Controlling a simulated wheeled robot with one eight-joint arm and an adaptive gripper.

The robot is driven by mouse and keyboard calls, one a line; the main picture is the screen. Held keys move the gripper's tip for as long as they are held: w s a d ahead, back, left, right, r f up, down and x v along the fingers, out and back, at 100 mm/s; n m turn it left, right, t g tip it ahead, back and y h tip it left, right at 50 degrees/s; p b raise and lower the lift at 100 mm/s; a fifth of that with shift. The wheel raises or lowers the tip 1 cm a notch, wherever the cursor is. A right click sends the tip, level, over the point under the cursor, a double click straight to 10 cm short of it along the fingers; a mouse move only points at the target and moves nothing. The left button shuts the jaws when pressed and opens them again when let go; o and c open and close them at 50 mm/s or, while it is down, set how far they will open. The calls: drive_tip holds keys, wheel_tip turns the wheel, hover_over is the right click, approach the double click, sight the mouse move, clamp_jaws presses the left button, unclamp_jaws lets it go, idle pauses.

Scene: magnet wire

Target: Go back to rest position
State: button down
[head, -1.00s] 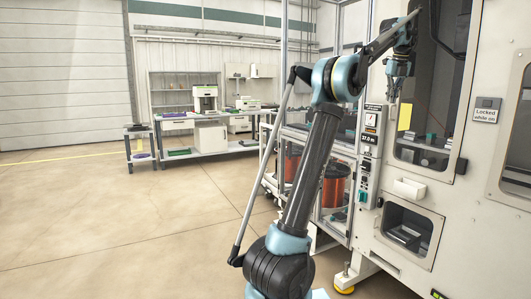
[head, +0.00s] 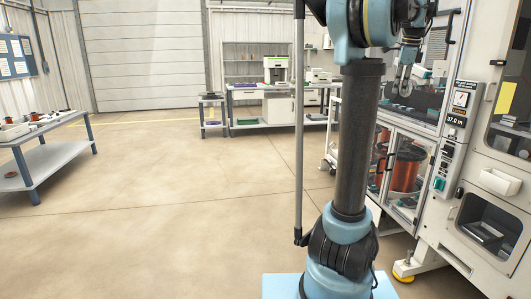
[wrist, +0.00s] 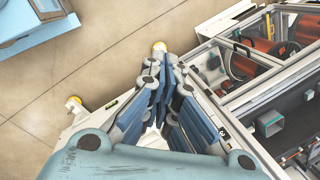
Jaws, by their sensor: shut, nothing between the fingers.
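My gripper (head: 403,86) hangs at the upper right of the head view, pointing down in front of the machine (head: 481,120). In the wrist view my gripper (wrist: 162,58) shows its blue-padded fingers drawn together, with nothing between them. My arm stands nearly upright, its upper part bent over to the right and cut off by the top of the head view.
The machine and a glass-fronted cabinet with copper wire spools (head: 407,166) stand close on the right. A workbench (head: 270,120) is at the back. A grey table (head: 50,158) with spools stands at the left. The floor (head: 180,220) between is clear.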

drive_tip(key=s+a+f+n, duration=0.6)
drive_tip(key=a+f, duration=0.2)
drive_tip(key=a, duration=0.3)
drive_tip(key=s+a+f+n, duration=0.55)
drive_tip(key=a+f, duration=0.25)
drive_tip(key=a, duration=0.3)
drive_tip(key=s+a+f+n, duration=0.5)
drive_tip(key=s+f, duration=0.3)
drive_tip(key=f, duration=0.3)
drive_tip(key=s+a+f+n, duration=0.4)
drive_tip(key=s+f+n, duration=0.3)
drive_tip(key=f, duration=0.4)
drive_tip(key=shift+s+a+n, duration=0.35)
drive_tip(key=shift+d, duration=0.1)
